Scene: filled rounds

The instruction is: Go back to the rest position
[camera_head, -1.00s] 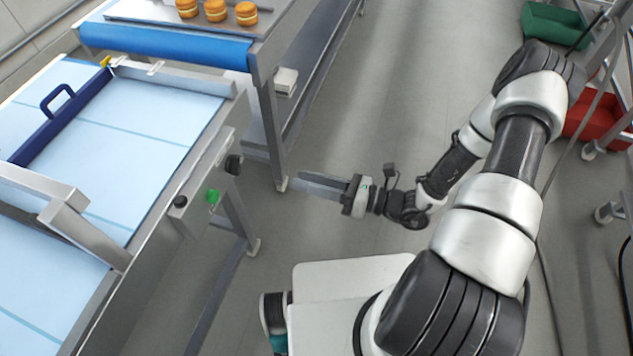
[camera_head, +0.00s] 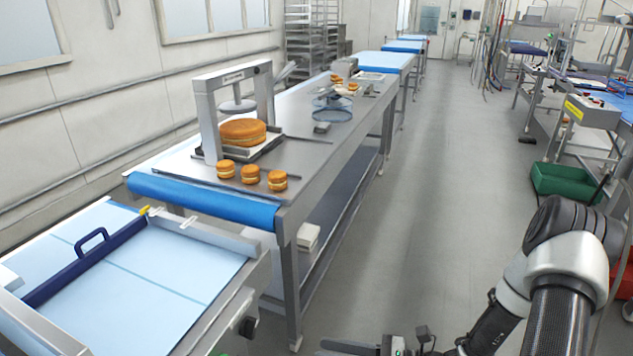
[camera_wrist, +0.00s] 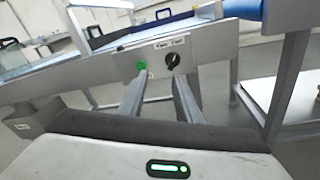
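My gripper (camera_wrist: 160,92) shows in the wrist view with its two fingers apart and nothing between them. Beyond the fingertips is the conveyor's side panel with a green button (camera_wrist: 141,65) and a black knob (camera_wrist: 172,60). In the head view only the top of my gripper (camera_head: 350,346) shows at the bottom edge, over the floor to the right of the tables. Three small filled rounds (camera_head: 250,174) sit in a row on the steel table (camera_head: 320,155). A large filled round (camera_head: 243,131) sits under a press (camera_head: 208,120) behind them.
A light-blue conveyor (camera_head: 150,285) with a dark blue handled bar (camera_head: 75,270) is at lower left. More rounds (camera_head: 337,79) and a wire stand (camera_head: 333,108) are farther along the steel table. A green crate (camera_head: 565,180) stands at right. The aisle floor (camera_head: 440,190) is clear.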

